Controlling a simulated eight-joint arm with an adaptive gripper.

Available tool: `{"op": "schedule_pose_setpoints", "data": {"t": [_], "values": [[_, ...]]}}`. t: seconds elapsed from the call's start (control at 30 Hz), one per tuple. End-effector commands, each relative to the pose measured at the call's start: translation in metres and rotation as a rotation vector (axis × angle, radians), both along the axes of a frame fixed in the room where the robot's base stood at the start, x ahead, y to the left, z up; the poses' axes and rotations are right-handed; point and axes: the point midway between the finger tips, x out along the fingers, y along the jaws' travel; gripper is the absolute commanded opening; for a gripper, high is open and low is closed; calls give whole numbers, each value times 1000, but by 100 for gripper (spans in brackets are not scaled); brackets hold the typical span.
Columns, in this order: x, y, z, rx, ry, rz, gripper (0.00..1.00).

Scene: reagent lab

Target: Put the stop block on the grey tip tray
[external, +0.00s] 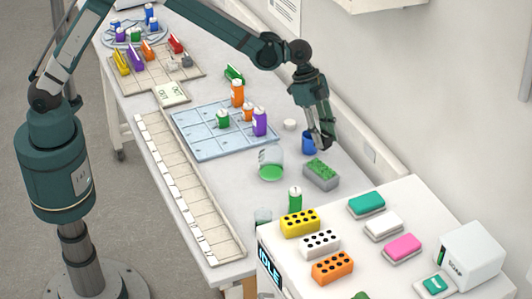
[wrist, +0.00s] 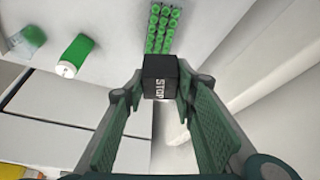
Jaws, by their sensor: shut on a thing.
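The stop block (wrist: 160,76), black with white STOP lettering, is between the fingertips of my gripper (wrist: 161,92) in the wrist view. My gripper is shut on it. In the external view my gripper (external: 322,146) points down just behind the grey tip tray (external: 322,181); I cannot make out the block there. The tray is a grey box with green tips on top. Its green tips (wrist: 165,28) show beyond the block in the wrist view, where the block overlaps their near end. I cannot tell the exact height of the block above the bench.
A beaker with green liquid (external: 271,166) and a green bottle (external: 295,199) are near the tray. A white machine (external: 340,275) with coloured racks is in front. The wall runs along the right.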

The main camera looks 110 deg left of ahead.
Motion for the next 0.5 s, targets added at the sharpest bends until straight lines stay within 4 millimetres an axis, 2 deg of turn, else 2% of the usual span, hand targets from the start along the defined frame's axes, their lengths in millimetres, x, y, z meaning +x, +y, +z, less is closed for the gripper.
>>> {"op": "schedule_pose_setpoints", "data": {"t": [0.33, 0.5], "values": [[0, 0, -1, 0, 0, 0, 11], [0, 0, -12, 0, 0, 0, 11]]}}
